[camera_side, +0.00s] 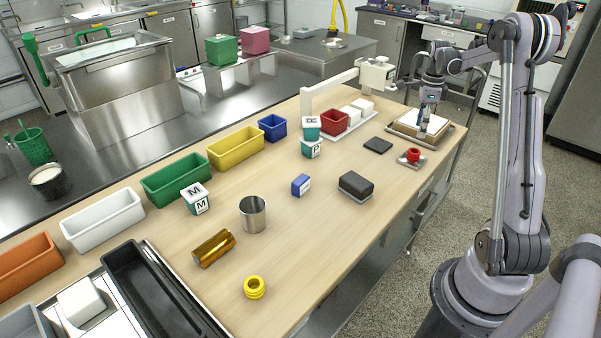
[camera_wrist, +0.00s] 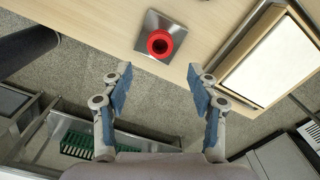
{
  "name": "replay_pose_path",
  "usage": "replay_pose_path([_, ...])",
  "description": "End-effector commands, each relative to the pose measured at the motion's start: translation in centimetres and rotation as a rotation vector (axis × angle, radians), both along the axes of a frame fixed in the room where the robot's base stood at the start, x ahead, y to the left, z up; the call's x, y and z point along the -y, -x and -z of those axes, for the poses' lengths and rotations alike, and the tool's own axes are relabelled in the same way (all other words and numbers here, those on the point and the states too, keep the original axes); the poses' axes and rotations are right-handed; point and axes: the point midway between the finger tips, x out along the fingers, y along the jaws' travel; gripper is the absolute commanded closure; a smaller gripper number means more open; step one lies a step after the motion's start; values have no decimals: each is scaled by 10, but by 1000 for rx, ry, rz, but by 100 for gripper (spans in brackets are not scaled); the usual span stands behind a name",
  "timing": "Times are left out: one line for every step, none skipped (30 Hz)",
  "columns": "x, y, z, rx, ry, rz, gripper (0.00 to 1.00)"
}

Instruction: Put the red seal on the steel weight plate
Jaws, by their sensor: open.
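The red seal (camera_side: 413,155) is a small ringed red piece near the right edge of the wooden table in the side view. It sits upright on the steel weight plate (camera_side: 411,166), a thin square grey plate. In the wrist view the red seal (camera_wrist: 160,43) shows as a ring near the middle of the plate (camera_wrist: 153,21), at top centre. My gripper (camera_wrist: 159,76) is open and empty, its blue-padded fingers apart, with the seal beyond the fingertips. In the side view my gripper (camera_side: 422,125) is over the cream-topped tray, behind the plate and apart from the seal.
The cream-topped tray (camera_side: 444,137) is beside the plate. A dark flat pad (camera_side: 378,145) and a dark grey block (camera_side: 356,186) lie nearby. A white-armed stand (camera_side: 336,83) and a red bin (camera_side: 334,123) stand behind. Plate and seal are close to the table edge.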

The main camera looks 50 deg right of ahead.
Motion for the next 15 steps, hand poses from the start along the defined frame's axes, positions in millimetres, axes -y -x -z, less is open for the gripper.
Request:
replay_pose_path([0,0,-9,0,0,0,40])
replay_pose_path([0,0,-12,0,0,0,40])
replay_pose_path([0,0,-17,0,0,0,40])
replay_pose_path([0,0,-20,0,0,0,40])
replay_pose_path([0,0,-23,0,0,0,40])
replay_pose_path([0,0,-26,0,0,0,40])
replay_pose_path([0,0,-28,0,0,0,40])
replay_pose_path([0,0,-30,0,0,-1,40])
replay_pose_path([-2,-1,-32,1,2,-8,40])
replay_pose_path([-4,-2,-34,3,3,-18,40])
replay_pose_path([-7,-4,-36,5,6,-36,40])
replay_pose_path([-15,-8,-40,10,13,-73,40])
replay_pose_path([-22,-12,-44,14,20,-110,40])
replay_pose_path([-30,-16,-48,21,28,-154,40])
replay_pose_path([-44,-22,-54,30,42,-227,40])
